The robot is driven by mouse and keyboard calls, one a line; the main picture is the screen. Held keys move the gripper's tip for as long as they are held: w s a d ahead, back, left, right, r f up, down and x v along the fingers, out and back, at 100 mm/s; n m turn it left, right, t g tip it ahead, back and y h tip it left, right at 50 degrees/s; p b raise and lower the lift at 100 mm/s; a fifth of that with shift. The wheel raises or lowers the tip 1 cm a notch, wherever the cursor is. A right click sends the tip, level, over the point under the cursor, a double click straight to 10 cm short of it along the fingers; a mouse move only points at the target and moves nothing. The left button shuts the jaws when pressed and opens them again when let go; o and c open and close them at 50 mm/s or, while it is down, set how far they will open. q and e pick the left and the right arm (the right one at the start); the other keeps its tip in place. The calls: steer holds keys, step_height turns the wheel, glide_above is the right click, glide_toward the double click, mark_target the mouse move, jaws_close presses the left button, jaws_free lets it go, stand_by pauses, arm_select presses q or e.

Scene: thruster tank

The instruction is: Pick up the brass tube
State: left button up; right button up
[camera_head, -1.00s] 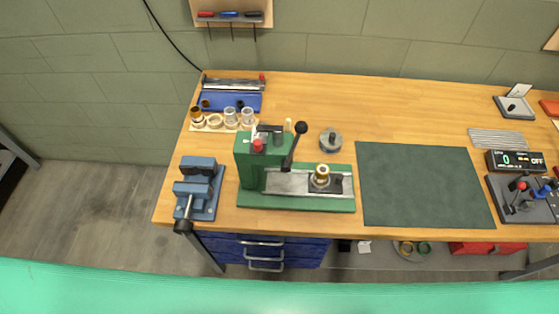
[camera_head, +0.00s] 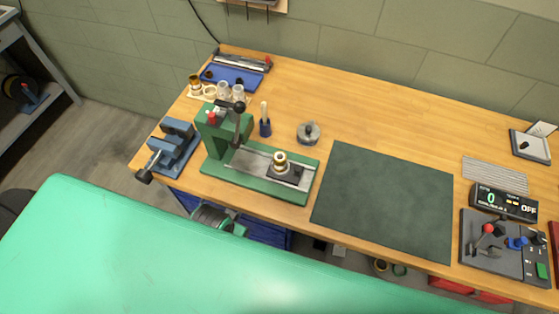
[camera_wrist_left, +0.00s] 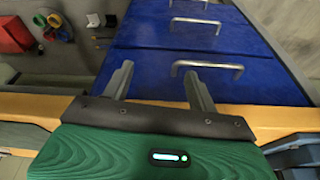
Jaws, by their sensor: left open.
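A brass tube-like piece (camera_head: 195,84) stands at the left end of a pale holder at the bench's back left. Another brass-coloured round part (camera_head: 280,160) sits on the bed of the green press; I cannot tell for sure which is the task's tube. My left gripper (camera_wrist_left: 160,85) is open and empty in the left wrist view, its two fingers apart in front of blue drawers. My right gripper is not in view.
The green press (camera_head: 225,145) and blue vise (camera_head: 174,146) stand at the bench's left. A blue-handled tool (camera_head: 265,125) and grey chuck-like part (camera_head: 308,133) are behind the press bed. The dark green mat (camera_head: 385,200) is bare. Drawers (camera_wrist_left: 190,50) lie below the bench.

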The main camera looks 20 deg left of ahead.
arm_select(q)
steer(key=w+d+r+n+h, duration=0.1)
steer(key=w+d+r, duration=0.4)
steer(key=d+r, duration=0.3)
steer(key=w+d+r+n+h, duration=0.1)
steer(key=w+d+r+n, duration=0.1)
steer(key=w+d+r, duration=0.6)
steer(key=n+y, duration=0.4)
glide_toward(280, 159)
steer(key=f, duration=0.1)
steer(key=s+f+t+p, duration=0.1)
steer(key=f, duration=0.1)
steer(key=p+x, duration=0.2)
steer(key=x, duration=0.2)
steer(key=shift+w+a, duration=0.2)
steer(key=shift+w, duration=0.1)
steer(key=shift+w+f, duration=0.1)
steer(key=shift+f, duration=0.3)
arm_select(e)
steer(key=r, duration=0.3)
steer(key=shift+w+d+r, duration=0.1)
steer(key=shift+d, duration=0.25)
arm_select(q)
steer(key=shift+c, duration=0.2)
